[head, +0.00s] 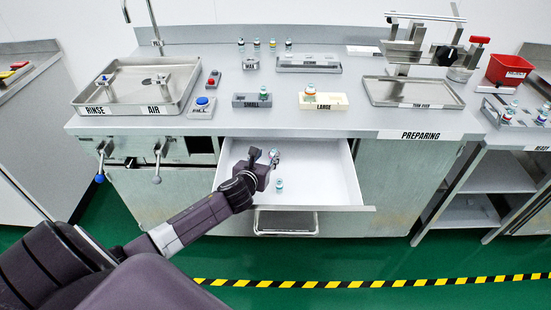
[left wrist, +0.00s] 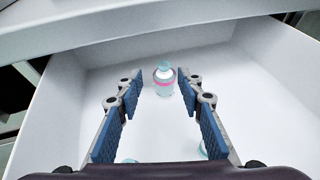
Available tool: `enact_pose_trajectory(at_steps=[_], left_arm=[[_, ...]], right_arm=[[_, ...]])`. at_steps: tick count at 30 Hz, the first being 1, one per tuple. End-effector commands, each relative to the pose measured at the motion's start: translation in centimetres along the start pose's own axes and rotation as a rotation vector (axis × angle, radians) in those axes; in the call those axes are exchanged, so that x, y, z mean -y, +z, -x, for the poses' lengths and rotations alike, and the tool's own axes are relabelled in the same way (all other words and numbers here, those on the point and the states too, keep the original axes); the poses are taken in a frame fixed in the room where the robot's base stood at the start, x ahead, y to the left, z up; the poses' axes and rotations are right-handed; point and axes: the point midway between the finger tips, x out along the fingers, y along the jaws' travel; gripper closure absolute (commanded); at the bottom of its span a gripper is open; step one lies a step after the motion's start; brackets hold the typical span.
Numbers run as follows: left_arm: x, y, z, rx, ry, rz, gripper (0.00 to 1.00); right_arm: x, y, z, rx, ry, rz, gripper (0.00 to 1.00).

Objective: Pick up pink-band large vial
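A vial with a pink band (left wrist: 163,82), white body and teal top stands upright in the open white drawer (head: 330,185). In the left wrist view it is framed by the fingertips of my left gripper (left wrist: 159,88), with a gap on each side. My left gripper (head: 265,158) is open and reaches down into the drawer in the head view. A teal-banded vial (head: 279,185) stands in the drawer nearer the front. At the bottom of the wrist view two more teal parts are mostly hidden by the gripper. My right gripper is not in view.
The counter above holds a SMALL rack (head: 252,101), a LARGE rack (head: 335,103) with a vial in it, and a rinse tray (head: 140,85). The drawer's walls surround the gripper; its right side is clear.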

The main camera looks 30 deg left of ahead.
Motion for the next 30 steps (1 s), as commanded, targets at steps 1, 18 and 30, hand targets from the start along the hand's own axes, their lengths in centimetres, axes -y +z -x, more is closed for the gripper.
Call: enact_pose_trajectory(at_steps=[1, 18, 30], left_arm=[[0.1, 0.1, -0.3, 0.001, -0.001, 0.002, 0.65], [0.6, 0.1, -5.6, 0.000, -0.001, 0.001, 0.65], [0.6, 0.1, -5.7, 0.000, -0.001, 0.000, 0.80]], right_arm=[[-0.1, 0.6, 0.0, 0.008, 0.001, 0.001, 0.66], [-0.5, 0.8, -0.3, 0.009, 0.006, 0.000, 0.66], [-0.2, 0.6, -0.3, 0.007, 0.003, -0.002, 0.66]])
